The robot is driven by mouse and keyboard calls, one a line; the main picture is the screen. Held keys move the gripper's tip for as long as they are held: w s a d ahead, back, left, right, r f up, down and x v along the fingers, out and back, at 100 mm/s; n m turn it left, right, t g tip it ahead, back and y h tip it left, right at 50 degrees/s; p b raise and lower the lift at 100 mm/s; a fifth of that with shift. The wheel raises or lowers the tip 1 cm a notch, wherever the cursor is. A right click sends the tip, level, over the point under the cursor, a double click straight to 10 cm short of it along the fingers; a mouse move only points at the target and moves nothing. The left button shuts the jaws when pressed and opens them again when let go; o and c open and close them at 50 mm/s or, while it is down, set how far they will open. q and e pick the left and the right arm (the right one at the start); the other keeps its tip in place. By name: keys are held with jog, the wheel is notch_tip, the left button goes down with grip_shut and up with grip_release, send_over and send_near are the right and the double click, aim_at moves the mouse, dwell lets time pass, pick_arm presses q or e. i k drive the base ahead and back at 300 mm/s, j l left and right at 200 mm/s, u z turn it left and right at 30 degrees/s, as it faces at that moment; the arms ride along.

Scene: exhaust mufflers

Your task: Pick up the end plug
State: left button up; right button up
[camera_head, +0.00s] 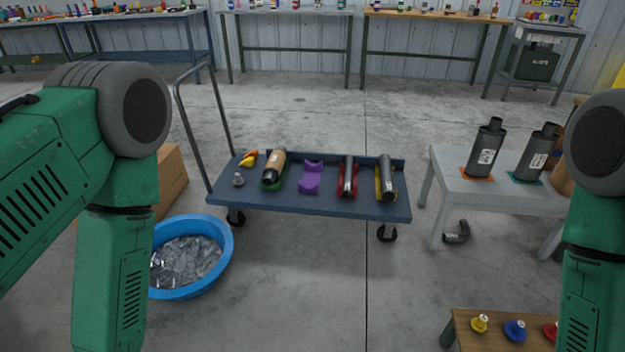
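Several small knob-shaped pieces look like end plugs, but I cannot tell which one the task means. A yellow plug (480,323), a blue plug (515,330) and a red plug (551,331) stand on a low wooden table (462,326) at the bottom right. The red plug is partly hidden by my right arm. A small grey plug-like piece (238,180) sits at the left end of the blue cart (290,205). My green arms hang down at both sides, and both grippers are out of the picture.
The cart also carries a yellow-orange piece (249,158), a tan-and-black cylinder (273,169), a purple cradle (312,178) and dark pipes in red and yellow cradles. A blue tub (226,246) stands left. Mufflers (487,147) stand on a grey table. The middle floor is clear.

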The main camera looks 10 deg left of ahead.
aim_at(480, 322)
jog(key=z, duration=1.2)
